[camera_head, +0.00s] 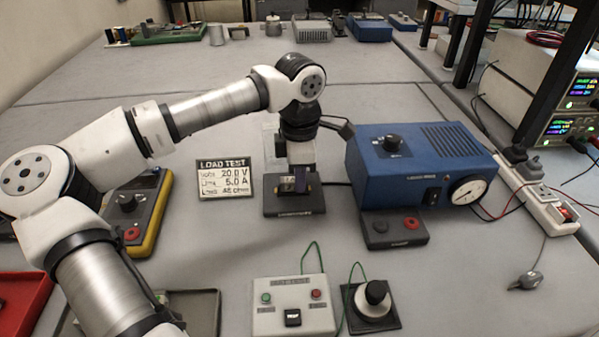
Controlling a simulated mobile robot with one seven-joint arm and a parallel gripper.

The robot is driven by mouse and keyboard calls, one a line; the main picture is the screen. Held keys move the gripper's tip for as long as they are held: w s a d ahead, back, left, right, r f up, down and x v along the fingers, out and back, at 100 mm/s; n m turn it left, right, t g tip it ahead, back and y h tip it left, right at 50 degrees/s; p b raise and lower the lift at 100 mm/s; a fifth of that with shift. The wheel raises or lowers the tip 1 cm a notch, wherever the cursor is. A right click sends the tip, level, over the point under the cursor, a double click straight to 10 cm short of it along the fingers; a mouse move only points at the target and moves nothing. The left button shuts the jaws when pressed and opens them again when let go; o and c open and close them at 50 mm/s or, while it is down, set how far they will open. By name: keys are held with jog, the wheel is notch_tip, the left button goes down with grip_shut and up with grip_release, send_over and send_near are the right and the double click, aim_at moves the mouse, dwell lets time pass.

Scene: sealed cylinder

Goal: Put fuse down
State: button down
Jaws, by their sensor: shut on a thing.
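My gripper (296,185) points straight down, just above a dark block-like holder (294,206) in the middle of the table. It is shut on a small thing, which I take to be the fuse. The fingers hide most of the fuse, and its exact outline is too small to tell. I cannot tell whether the fuse touches the holder. A clear upright panel (269,140) stands behind the holder, partly hidden by my gripper.
A blue load box (415,170) with a gauge stands close on the right. A "LOAD TEST" sign (224,180) is on the left. A grey button box (292,305) and a black knob (375,293) are in front. A yellow-edged meter (140,205) lies left, and a power strip (540,200) lies right.

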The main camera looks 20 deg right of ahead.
jog(key=shift+f+b, duration=0.2)
jog(key=shift+b, duration=0.15)
jog(key=c, duration=1.3)
grip_release()
jog(key=shift+r+p, duration=0.5)
jog(key=shift+p, duration=0.05)
notch_tip(320, 180, up, 12)
jog(key=shift+f+b, duration=0.2)
jog(key=shift+b, duration=0.6)
